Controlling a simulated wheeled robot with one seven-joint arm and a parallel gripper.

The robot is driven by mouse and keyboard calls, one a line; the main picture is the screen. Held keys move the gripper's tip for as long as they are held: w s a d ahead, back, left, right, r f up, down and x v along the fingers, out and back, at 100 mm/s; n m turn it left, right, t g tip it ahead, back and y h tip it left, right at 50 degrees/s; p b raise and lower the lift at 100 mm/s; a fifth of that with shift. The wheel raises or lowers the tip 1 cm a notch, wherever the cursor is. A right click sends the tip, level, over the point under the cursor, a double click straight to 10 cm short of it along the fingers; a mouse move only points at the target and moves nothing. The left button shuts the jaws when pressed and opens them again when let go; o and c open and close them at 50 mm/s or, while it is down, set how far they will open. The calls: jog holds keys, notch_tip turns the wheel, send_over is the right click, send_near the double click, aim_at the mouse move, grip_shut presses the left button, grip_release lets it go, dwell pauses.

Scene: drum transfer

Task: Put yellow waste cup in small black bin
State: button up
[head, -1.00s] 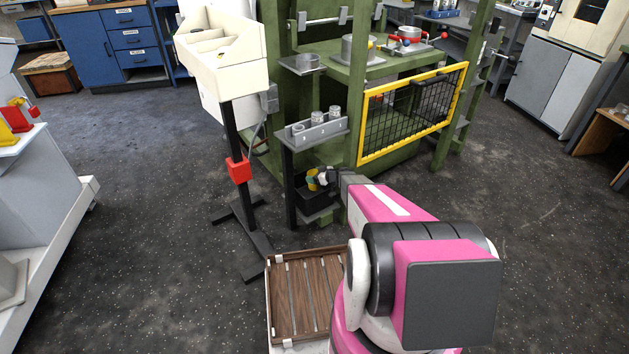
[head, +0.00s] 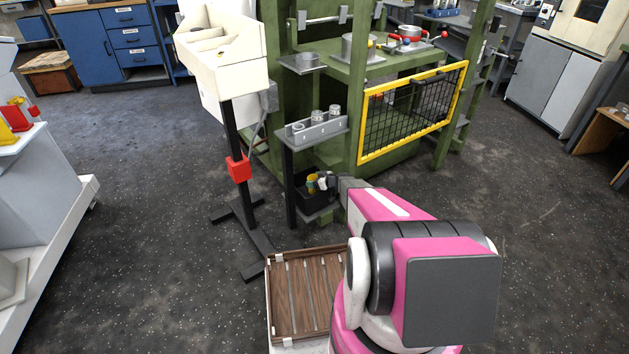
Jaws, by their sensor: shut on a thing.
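The yellow waste cup (head: 312,183) shows small in the head view, over the small black bin (head: 310,203). The bin stands low beneath the grey shelf of the green machine. My gripper (head: 320,183) is shut on the cup from the right side. The cup's lower part sits at or just below the bin's rim line; I cannot tell whether it touches the bin. My wrist hides part of the bin's right side.
A grey shelf with several metal cups (head: 316,126) juts out above the bin. A black stand with a red box (head: 238,168) is to the left. A yellow-framed mesh guard (head: 413,112) is to the right. A wooden slatted tray (head: 307,290) lies in front.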

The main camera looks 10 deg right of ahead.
jog(key=o, duration=0.9)
jog(key=shift+r, duration=0.1)
